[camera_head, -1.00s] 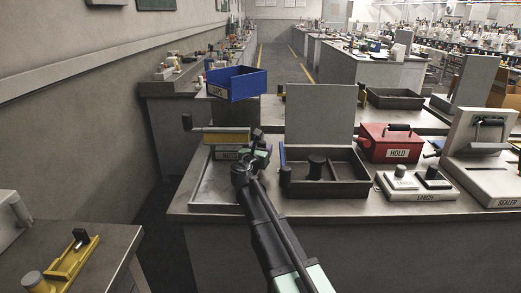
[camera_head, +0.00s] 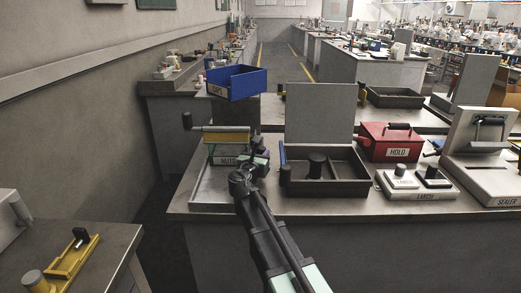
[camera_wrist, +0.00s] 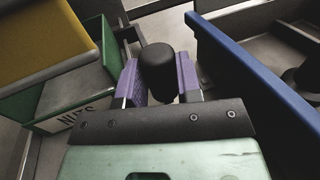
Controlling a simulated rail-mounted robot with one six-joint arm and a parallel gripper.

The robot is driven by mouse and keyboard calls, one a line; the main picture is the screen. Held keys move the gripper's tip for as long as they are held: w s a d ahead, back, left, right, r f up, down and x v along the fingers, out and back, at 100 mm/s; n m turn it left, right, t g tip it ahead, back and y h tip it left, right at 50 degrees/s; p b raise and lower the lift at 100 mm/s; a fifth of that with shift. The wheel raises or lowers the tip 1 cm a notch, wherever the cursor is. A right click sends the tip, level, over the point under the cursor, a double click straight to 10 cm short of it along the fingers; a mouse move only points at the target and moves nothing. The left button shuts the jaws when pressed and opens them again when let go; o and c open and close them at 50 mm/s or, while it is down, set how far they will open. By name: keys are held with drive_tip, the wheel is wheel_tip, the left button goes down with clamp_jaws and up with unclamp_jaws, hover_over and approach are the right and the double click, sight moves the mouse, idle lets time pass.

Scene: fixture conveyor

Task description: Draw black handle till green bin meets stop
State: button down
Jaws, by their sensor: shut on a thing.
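The green bin (camera_head: 222,152) has a NUTS label on its front and sits below a yellow block with a crank, at the left of the near bench. It also shows at the left of the wrist view (camera_wrist: 75,92). The black handle (camera_wrist: 157,58) has a rounded top and stands beside the bin. My gripper (camera_wrist: 160,84) has purple fingers on both sides of the handle and is shut on it. In the head view my gripper (camera_head: 258,160) is just right of the bin. I cannot make out the stop.
A bare metal tray surface (camera_head: 208,196) lies in front of the bin. A red HOLD box (camera_head: 390,143) stands farther right. A blue bin (camera_head: 237,84) is behind.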

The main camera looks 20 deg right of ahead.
drive_tip(key=s, duration=0.2)
drive_tip(key=s+a, duration=0.1)
drive_tip(key=s, duration=0.2)
drive_tip(key=s+a, duration=0.1)
drive_tip(key=s, duration=0.1)
drive_tip(key=shift+s+a, duration=0.1)
drive_tip(key=shift+s, duration=0.1)
drive_tip(key=c, duration=0.8)
unclamp_jaws()
drive_tip(key=shift+w, duration=0.1)
drive_tip(key=shift+r, duration=0.1)
wheel_tip(320, 180, up, 20)
drive_tip(key=p, duration=2)
